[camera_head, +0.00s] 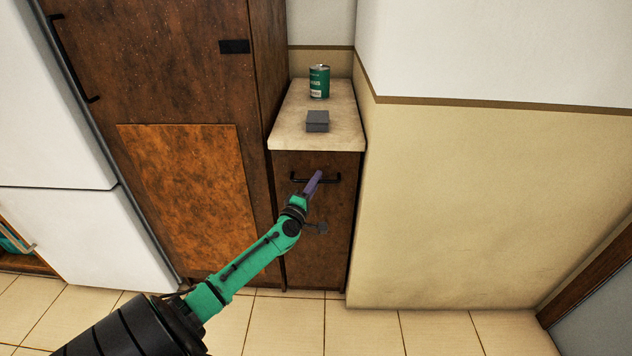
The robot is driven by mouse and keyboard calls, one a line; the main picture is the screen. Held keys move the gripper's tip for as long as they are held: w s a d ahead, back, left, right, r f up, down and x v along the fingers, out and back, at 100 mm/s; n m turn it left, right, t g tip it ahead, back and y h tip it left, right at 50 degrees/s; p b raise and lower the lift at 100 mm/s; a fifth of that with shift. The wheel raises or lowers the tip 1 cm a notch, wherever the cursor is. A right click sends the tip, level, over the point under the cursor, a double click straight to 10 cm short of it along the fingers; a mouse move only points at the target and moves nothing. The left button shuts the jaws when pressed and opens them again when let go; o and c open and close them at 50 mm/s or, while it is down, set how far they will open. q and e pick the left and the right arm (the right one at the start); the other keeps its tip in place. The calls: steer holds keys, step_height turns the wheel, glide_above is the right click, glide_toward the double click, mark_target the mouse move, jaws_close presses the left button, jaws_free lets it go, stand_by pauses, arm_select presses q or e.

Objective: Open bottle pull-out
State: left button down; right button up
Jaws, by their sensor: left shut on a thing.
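The bottle pull-out is a narrow dark wooden front (333,240) under a light countertop, and it looks closed. Its black bar handle (333,179) runs across near the top of the front. My left gripper (315,180), with purple fingers, is at the left part of the handle and shut on it. The green left arm comes in from the lower left and covers part of the front. The fingertips are small in the picture, so the exact grip is hard to make out. My right gripper is not in view.
A tall wooden cabinet (185,90) is at left, beside a white fridge (75,240). A beige wall (480,200) closes the right side. The tiled floor (375,330) in front is clear.

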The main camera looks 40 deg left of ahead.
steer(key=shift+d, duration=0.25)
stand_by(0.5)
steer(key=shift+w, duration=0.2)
arm_select(q)
steer(key=shift+d+f, duration=0.1)
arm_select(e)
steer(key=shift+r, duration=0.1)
